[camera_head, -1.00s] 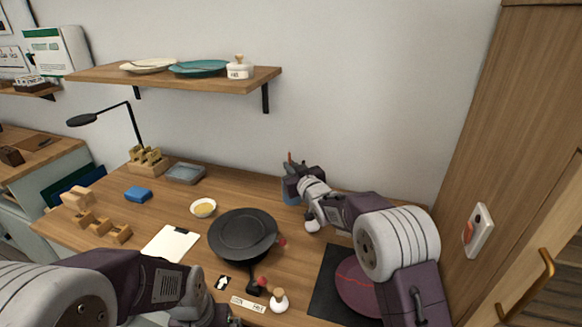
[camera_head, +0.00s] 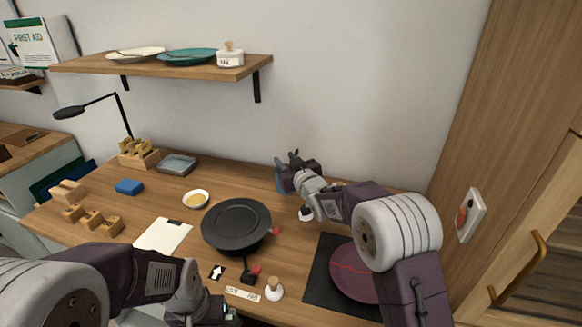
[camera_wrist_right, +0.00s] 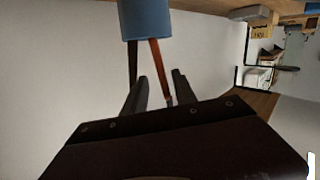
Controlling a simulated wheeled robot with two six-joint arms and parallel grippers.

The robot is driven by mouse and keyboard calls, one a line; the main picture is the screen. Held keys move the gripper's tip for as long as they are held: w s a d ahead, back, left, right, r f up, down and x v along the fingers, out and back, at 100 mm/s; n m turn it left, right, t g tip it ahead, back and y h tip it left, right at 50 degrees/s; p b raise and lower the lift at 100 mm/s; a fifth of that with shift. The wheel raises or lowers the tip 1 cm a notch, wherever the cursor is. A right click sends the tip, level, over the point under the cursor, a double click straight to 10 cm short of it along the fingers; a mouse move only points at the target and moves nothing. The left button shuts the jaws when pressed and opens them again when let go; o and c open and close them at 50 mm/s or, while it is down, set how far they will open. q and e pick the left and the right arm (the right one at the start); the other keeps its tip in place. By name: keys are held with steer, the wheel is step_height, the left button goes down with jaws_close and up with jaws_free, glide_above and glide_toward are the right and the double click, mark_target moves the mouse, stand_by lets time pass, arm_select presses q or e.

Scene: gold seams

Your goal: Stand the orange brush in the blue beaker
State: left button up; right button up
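In the right wrist view the blue beaker (camera_wrist_right: 146,18) is at the top edge, partly cut off. The orange brush (camera_wrist_right: 158,68) runs out of its mouth, leaning in it, with a dark stick (camera_wrist_right: 133,60) beside it. My right gripper (camera_wrist_right: 157,92) is open, its fingers on either side of the brush's outer end with gaps showing. My left gripper (camera_head: 205,312) is at the bottom edge, fingers unclear.
A black pan (camera_head: 236,224) lies mid-desk, with a small bowl (camera_head: 195,200) and white sheet (camera_head: 163,235) to its left. A dark mat (camera_head: 322,275) with a reddish disc (camera_head: 356,272) lies at right. A shelf (camera_head: 170,68) with plates hangs above.

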steer(key=v, duration=0.7)
steer(key=shift+s, duration=0.1)
stand_by(0.6)
